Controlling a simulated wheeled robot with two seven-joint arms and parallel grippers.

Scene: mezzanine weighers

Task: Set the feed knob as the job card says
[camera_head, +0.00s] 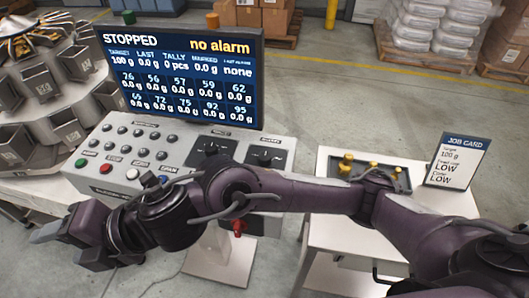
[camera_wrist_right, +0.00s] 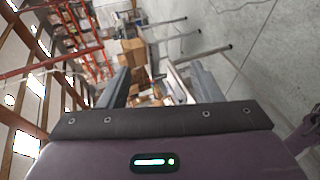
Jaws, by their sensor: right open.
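The job card (camera_head: 458,160) stands on the white table at the right. It reads target 100 g, and two lower lines each read LOW; the upper label looks like feed. The control panel (camera_head: 120,150) has two dark knobs on black plates, a left knob (camera_head: 211,148) and a right knob (camera_head: 265,158). Their small labels are too blurred to read. My right gripper (camera_head: 72,245) is open and empty at the lower left, in front of the panel and apart from the knobs. Its fingers also show in the wrist view (camera_wrist_right: 160,88). My left gripper is out of view.
The screen (camera_head: 185,75) reads STOPPED, no alarm. Several push buttons (camera_head: 132,174) line the panel's front. A red part (camera_head: 237,228) sits below it. A weigher with metal buckets (camera_head: 40,82) stands left. A dark tray (camera_head: 390,176) with brass weights is on the white table.

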